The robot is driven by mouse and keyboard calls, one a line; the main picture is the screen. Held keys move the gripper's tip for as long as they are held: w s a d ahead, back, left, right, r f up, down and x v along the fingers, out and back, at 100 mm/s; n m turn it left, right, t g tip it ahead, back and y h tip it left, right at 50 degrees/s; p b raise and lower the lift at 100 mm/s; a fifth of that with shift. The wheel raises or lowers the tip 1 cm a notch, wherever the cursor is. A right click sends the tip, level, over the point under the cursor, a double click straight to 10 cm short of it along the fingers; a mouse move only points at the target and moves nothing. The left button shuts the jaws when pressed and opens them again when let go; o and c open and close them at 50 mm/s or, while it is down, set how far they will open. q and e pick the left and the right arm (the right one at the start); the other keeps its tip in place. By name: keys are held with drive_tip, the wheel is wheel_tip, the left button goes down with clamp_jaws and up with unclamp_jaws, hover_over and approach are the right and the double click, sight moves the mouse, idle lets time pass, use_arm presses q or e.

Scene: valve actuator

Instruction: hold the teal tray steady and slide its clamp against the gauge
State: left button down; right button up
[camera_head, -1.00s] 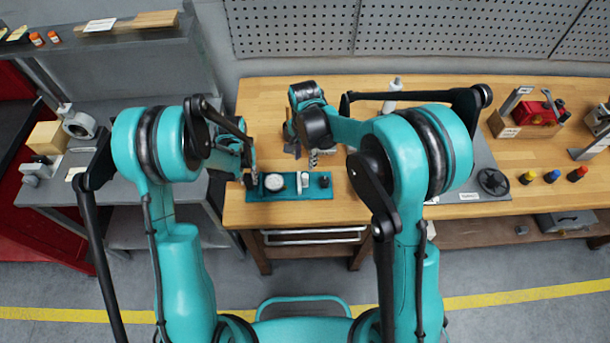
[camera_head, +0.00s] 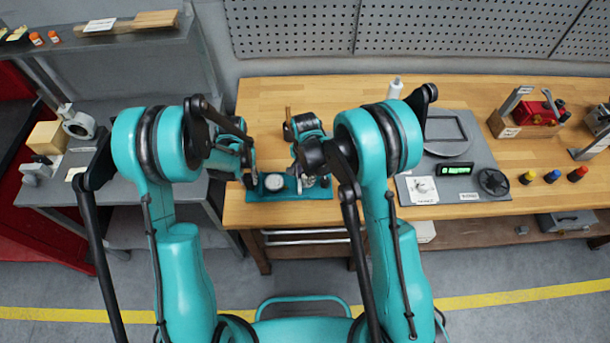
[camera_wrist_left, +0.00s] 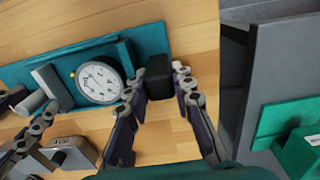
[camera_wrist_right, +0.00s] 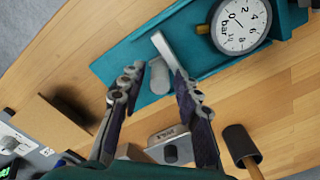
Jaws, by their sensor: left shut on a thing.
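The teal tray (camera_head: 290,194) lies on the wooden bench near its front-left edge. It carries a round white gauge (camera_head: 274,182), which also shows in the left wrist view (camera_wrist_left: 100,80). My left gripper (camera_head: 250,180) is shut on the black block (camera_wrist_left: 158,75) at the tray's left end. The pale grey clamp (camera_wrist_right: 160,72) stands on the tray, with a gap between it and the gauge. My right gripper (camera_wrist_right: 155,78) is open, its fingers on either side of the clamp. In the head view this gripper mostly hides the clamp.
A grey metal block (camera_wrist_right: 170,148) and a brown-handled tool with a black end (camera_wrist_right: 240,142) are close to the right gripper. A grey panel with a dial and handwheel (camera_head: 492,181) lies to the right. The left bench stands lower, beyond a gap.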

clamp_jaws()
drive_tip(key=shift+a, duration=1.5)
drive_tip(key=shift+o, duration=2.1)
unclamp_jaws()
drive_tip(key=shift+d, duration=0.1)
wheel_tip(320, 180, up, 12)
